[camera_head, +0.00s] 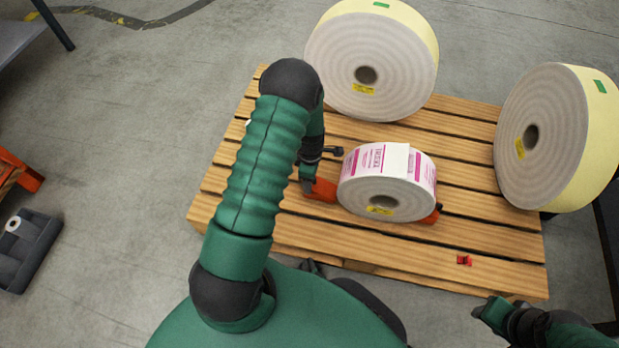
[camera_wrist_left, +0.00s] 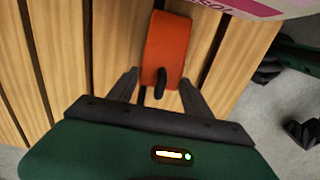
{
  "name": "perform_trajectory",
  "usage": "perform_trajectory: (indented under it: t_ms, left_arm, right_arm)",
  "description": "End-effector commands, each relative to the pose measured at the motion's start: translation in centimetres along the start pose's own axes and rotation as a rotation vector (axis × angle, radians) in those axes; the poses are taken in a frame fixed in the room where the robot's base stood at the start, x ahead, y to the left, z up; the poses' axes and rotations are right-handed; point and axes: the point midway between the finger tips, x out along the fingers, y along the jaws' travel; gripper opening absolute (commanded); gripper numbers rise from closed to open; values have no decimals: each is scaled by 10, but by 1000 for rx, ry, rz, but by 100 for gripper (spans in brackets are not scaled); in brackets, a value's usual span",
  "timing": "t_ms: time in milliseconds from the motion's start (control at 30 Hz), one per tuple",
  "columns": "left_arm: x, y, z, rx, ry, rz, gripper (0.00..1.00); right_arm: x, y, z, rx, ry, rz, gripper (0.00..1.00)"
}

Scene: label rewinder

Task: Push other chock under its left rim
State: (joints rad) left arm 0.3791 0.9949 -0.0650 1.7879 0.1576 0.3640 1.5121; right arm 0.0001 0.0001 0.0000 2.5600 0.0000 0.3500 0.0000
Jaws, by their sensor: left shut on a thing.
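A white label roll with pink print (camera_head: 388,183) stands on its rim on the wooden pallet (camera_head: 300,232). An orange-red chock (camera_head: 320,189) lies at the roll's left rim; in the left wrist view the chock (camera_wrist_left: 167,45) points toward the roll's edge (camera_wrist_left: 250,8). My left gripper (camera_head: 309,183) is shut on this chock at its outer end, with the fingers (camera_wrist_left: 158,88) on either side of it. Another red chock (camera_head: 432,215) shows at the roll's right rim, partly hidden by the roll. My right gripper (camera_head: 482,312) is off the pallet's front edge, away from the roll; its jaws are unclear.
Two large yellow-sided rolls stand on the pallet, one at the back (camera_head: 375,60) and one at the right (camera_head: 545,140). A small red piece (camera_head: 464,260) lies at the front right. A grey bin (camera_head: 28,252) is on the floor at left.

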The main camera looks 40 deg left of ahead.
Motion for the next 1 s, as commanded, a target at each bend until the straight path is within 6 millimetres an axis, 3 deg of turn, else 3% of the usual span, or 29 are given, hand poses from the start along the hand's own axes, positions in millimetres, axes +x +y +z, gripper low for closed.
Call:
perform_trajectory:
  t_ms: [400, 433, 600, 900, 1000]
  left_arm:
    - [2, 1, 10, 0, 0, 1, 18]
    - [2, 1, 10, 0, 0, 1, 59]
    - [2, 0, 10, 0, 0, 1, 81]
    - [2, 0, 10, 0, 0, 0, 83]
    - [-8, 0, 10, 0, 1, 0, 83]
  right_arm:
    - [-5, 0, -1, 0, 0, 0, 36]
    - [-5, 0, -1, 0, 0, 0, 36]
    - [-5, 0, -1, 0, 0, 0, 36]
    - [-6, 0, -1, 0, 0, 0, 36]
    - [-12, 0, -3, 0, 0, 0, 36]
